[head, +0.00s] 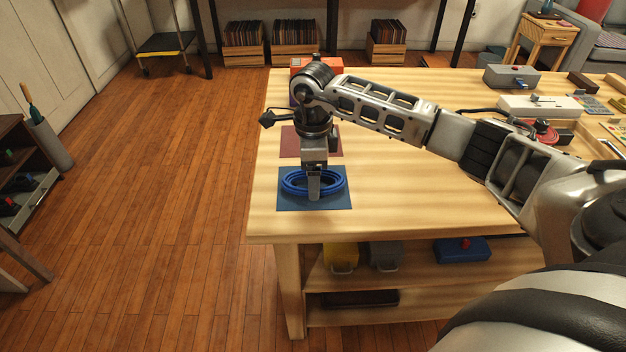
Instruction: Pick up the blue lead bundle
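The blue lead bundle (337,183) is a coiled loop lying on a dark blue mat (341,204) near the table's front left corner. My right gripper (314,190) points straight down over the coil, its fingers reaching into or across the middle of the loop. The fingers overlap from this view, so I cannot tell whether they are open or closed on the coil. They hide part of the loop. My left gripper is not in view.
A dark red mat (289,142) lies just behind, partly hidden by my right arm. An orange box (300,66) stands at the table's back left. A grey box (511,77) and a white device (540,105) stand farther right.

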